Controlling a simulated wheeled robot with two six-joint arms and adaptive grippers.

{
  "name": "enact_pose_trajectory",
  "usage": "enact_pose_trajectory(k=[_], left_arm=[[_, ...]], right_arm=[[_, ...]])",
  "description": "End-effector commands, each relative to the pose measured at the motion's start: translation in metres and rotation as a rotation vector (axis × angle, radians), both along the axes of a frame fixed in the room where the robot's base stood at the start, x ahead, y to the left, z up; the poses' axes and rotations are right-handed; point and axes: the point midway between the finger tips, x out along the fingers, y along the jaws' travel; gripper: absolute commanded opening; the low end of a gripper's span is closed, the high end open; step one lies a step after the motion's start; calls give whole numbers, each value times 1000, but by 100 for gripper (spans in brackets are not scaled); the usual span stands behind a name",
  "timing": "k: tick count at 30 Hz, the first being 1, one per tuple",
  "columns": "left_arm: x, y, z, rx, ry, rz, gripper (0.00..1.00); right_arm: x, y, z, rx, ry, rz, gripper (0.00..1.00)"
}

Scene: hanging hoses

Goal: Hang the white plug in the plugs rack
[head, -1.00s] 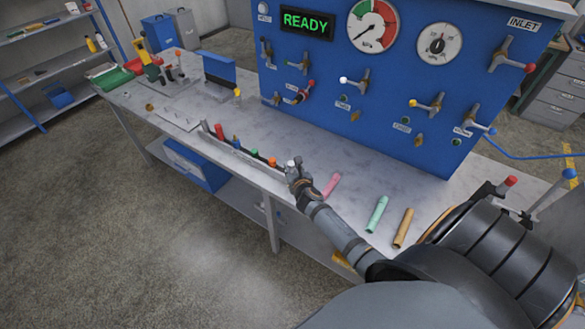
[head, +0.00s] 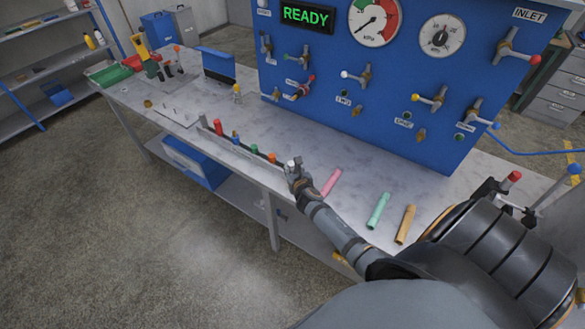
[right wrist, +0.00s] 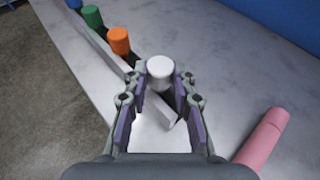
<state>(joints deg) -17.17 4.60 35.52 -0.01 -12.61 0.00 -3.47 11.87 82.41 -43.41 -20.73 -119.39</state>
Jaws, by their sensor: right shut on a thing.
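The white plug (right wrist: 160,67) stands between the fingers of my right gripper (right wrist: 160,102) in the right wrist view, its round white top showing and its lower part mostly hidden. In the head view my right gripper (head: 294,168) is shut on it, with the white top (head: 295,162) showing. The plugs rack (head: 204,121) is a long narrow strip along the table's front edge, holding red, blue, green and orange plugs. The white plug is at the rack's near end, past the orange plug (right wrist: 119,40). I cannot tell whether it is seated. My left gripper is out of view.
Pink (head: 330,183), green (head: 378,210) and tan (head: 405,225) cylinders lie on the table to the right of the gripper. A blue panel (head: 390,130) with gauges and valve handles stands behind. The table between the rack and the panel is mostly clear.

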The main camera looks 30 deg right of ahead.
Motion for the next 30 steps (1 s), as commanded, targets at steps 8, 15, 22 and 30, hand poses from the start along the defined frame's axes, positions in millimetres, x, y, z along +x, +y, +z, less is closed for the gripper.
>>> enact_pose_trajectory(k=[8,15,22,30], left_arm=[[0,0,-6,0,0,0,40],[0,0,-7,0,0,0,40],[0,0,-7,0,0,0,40],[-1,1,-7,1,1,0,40]], right_arm=[[0,0,-8,1,0,0,0],[0,0,-9,1,0,0,43],[0,0,-9,1,0,0,52],[-14,5,-5,-1,1,0,52]])
